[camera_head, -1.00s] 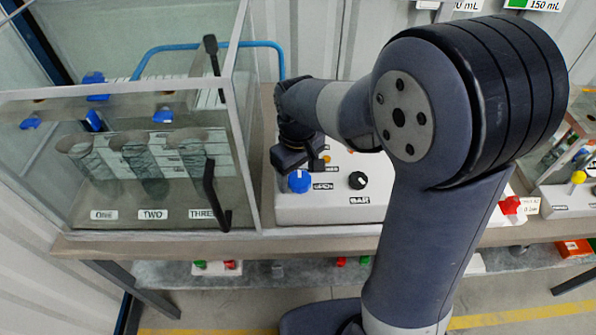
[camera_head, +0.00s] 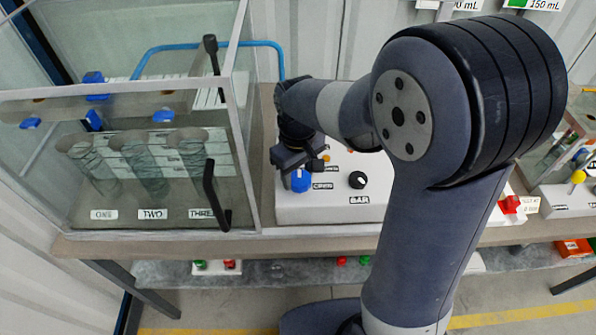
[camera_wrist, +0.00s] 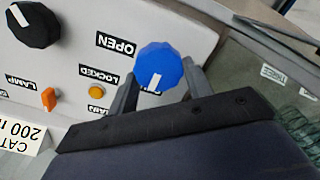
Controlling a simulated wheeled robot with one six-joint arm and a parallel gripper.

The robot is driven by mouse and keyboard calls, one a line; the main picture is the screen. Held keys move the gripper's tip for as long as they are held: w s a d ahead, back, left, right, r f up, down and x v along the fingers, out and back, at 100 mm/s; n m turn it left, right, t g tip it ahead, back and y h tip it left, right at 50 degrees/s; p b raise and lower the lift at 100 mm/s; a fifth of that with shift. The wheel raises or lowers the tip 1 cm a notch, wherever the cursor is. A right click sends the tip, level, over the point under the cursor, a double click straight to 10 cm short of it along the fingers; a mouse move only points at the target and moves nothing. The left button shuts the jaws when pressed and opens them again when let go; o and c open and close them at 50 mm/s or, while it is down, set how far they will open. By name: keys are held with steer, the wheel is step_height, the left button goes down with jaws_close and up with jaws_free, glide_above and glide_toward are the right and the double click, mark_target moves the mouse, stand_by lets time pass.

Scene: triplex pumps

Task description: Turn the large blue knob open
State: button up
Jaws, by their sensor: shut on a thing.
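The large blue knob (camera_head: 301,180) sits on the white control panel (camera_head: 330,208), near its left end. In the wrist view the blue knob (camera_wrist: 158,68) has a white pointer line on its face, and an OPEN label (camera_wrist: 115,44) is beside it. My gripper (camera_head: 297,172) reaches down over the knob from behind. In the wrist view my gripper (camera_wrist: 158,85) has one finger on each side of the knob and is shut on it. Part of the knob's sides is hidden by the fingers.
A black knob (camera_head: 357,180) stands to the right on the same panel. A clear glass case (camera_head: 245,130) with tubes and a black handle (camera_head: 212,190) stands close on the left. In the wrist view an orange switch (camera_wrist: 48,98) and a yellow button (camera_wrist: 96,91) are near the knob.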

steer(key=shift+m, duration=0.3)
steer(key=m, duration=0.3)
steer(key=shift+d+m, duration=0.1)
steer(key=shift+m, duration=0.3)
steer(key=m, duration=0.4)
steer(key=shift+d+m, duration=0.15)
steer(key=shift+m, duration=0.15)
steer(key=m, duration=0.4)
steer(key=shift+d, duration=0.1)
steer(key=m, duration=0.4)
steer(key=shift+m, duration=0.3)
steer(key=o, duration=1)
steer(key=shift+r, duration=0.1)
